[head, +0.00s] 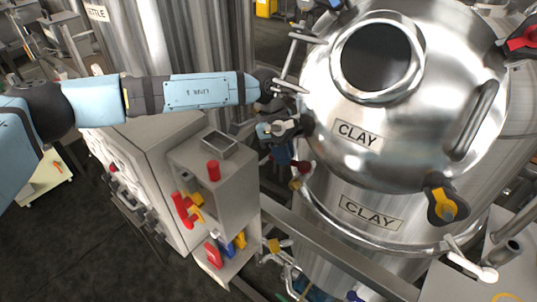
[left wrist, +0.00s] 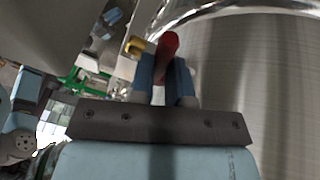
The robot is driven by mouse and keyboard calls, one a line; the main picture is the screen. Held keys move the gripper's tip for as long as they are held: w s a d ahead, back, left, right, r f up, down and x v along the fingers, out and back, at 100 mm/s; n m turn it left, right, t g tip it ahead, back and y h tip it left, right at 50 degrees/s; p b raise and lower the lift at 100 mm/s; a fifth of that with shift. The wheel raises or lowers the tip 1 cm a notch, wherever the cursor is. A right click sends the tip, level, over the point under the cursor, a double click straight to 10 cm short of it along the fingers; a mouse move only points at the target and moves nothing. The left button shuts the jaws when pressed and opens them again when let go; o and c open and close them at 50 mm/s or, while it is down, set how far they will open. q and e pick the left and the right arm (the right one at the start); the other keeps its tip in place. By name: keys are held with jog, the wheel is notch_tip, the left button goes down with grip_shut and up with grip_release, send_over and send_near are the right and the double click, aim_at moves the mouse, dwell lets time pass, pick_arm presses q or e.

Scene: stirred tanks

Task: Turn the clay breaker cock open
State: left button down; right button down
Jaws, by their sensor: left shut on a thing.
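The clay tank (head: 345,195) is a shiny steel vessel with two CLAY labels and a round opening in its domed lid. On its left side is a small cock with a brass body and a red handle (head: 304,167). My left gripper (head: 292,163) reaches down beside the tank, partly hidden by my own wrist. In the left wrist view, the blue fingers of my left gripper (left wrist: 165,75) are shut on the red handle (left wrist: 168,44), with the brass body (left wrist: 138,46) just left of it. How far the cock is turned cannot be told. My right gripper is not in view.
A grey cabinet (head: 150,185) with a box carrying a red knob (head: 213,170) and red, yellow and blue handles stands left of the tank. A steel rail (head: 335,255) crosses in front. A tank labelled KETTLE (head: 170,45) stands behind. The gap around my gripper is narrow.

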pick_arm(q)
jog(key=c, duration=1.1)
grip_release()
jog(key=shift+r, duration=0.1)
jog(key=b+v, duration=0.3)
jog(key=v, duration=1)
jog(key=shift+r, duration=0.4)
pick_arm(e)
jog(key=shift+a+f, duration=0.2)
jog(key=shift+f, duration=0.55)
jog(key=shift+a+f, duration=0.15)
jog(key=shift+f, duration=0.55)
pick_arm(q)
jog(key=shift+w, duration=0.1)
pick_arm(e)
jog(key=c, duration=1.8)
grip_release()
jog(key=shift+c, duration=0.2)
